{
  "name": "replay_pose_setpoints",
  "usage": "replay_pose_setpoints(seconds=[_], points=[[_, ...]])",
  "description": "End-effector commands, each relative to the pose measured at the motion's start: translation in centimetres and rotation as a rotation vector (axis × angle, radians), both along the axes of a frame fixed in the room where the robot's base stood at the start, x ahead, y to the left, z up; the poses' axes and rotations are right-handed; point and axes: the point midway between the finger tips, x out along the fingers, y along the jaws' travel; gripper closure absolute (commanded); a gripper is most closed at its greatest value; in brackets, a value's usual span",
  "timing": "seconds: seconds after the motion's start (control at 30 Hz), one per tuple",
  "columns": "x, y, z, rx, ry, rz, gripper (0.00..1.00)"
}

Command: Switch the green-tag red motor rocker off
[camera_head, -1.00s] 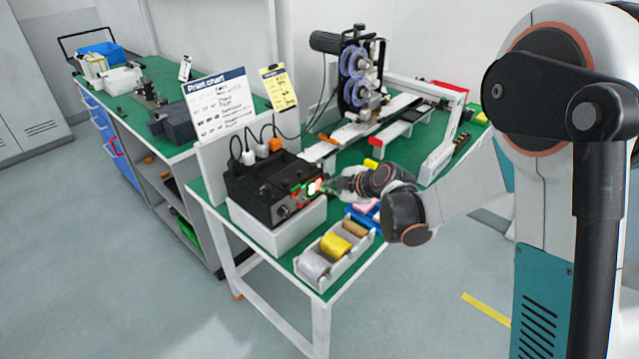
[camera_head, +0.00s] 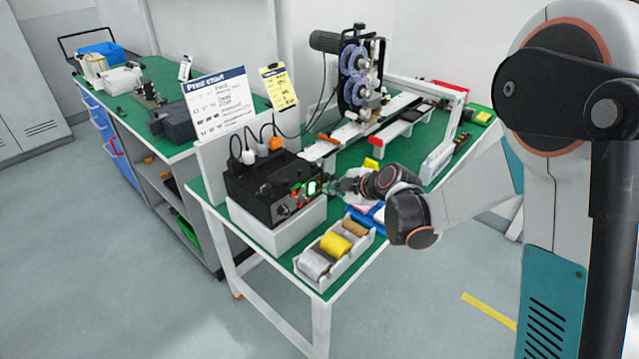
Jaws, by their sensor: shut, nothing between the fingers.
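A black control box (camera_head: 268,190) sits on a white block at the left front of the green-topped table. Its front panel carries small knobs, red lit parts (camera_head: 297,197) and a lit green-white display (camera_head: 312,188). Which red part is the green-tag motor rocker is too small to tell. My gripper (camera_head: 337,186) is shut and empty, just right of the lit display. A small gap seems to lie between its tips and the panel, but contact cannot be ruled out.
A white tray (camera_head: 318,284) with tape rolls stands below the box at the table's front edge. Blue and pink items (camera_head: 366,212) lie under my wrist. A coder machine with purple reels (camera_head: 355,75) stands behind. Cables and plugs (camera_head: 262,146) rise behind the box.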

Motion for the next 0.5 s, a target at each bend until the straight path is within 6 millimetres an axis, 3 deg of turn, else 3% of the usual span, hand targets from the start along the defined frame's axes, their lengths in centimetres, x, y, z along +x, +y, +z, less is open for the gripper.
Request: replay_pose_setpoints(seconds=[0.5], points=[[-0.8, -1.0, -0.3, 0.0, -0.001, -0.001, 1.0]])
